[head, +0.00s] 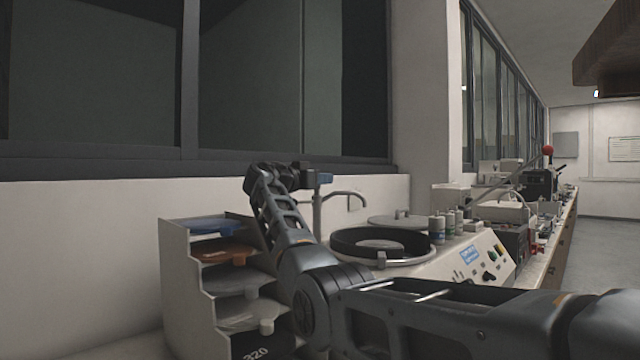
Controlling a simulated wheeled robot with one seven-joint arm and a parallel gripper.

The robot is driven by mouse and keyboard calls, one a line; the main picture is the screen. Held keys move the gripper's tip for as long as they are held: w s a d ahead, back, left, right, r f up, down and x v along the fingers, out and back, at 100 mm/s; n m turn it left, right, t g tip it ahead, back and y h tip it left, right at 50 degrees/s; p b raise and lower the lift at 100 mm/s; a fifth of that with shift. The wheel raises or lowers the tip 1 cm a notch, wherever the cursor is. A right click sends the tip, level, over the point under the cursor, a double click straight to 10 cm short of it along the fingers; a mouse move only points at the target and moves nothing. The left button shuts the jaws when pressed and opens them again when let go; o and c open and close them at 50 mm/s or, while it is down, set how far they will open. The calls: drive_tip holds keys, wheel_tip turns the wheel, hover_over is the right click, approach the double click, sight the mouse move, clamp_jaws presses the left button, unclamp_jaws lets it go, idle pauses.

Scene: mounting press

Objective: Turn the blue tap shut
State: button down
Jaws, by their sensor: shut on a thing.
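The tap has a thin grey upright and a curved spout (345,194) that reaches right over the bench. Its blue handle (325,178) shows at the top of the upright. My gripper (305,179) is at the handle's left side, and its jaws are shut on it. The fingertips are small and dark here, so their exact hold on the handle is hard to see. My arm crosses the lower middle of the view and hides the bottom of the tap.
A stepped rack (180,275) with several discs stands left of my arm. A round black-rimmed basin (382,245) sits right of the tap, beside a control panel (482,262) and several small canisters (437,228). A window wall rises behind. More equipment lines the bench to the right.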

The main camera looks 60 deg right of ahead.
drive_tip(key=shift+s+d+f+m+g, duration=0.1)
drive_tip(key=shift+f+m+g, duration=0.2)
drive_tip(key=shift+f+g, duration=0.25)
drive_tip(key=c, duration=1.2)
unclamp_jaws()
drive_tip(key=shift+r, duration=0.1)
drive_tip(key=shift+r, duration=0.2)
drive_tip(key=shift+t, duration=0.35)
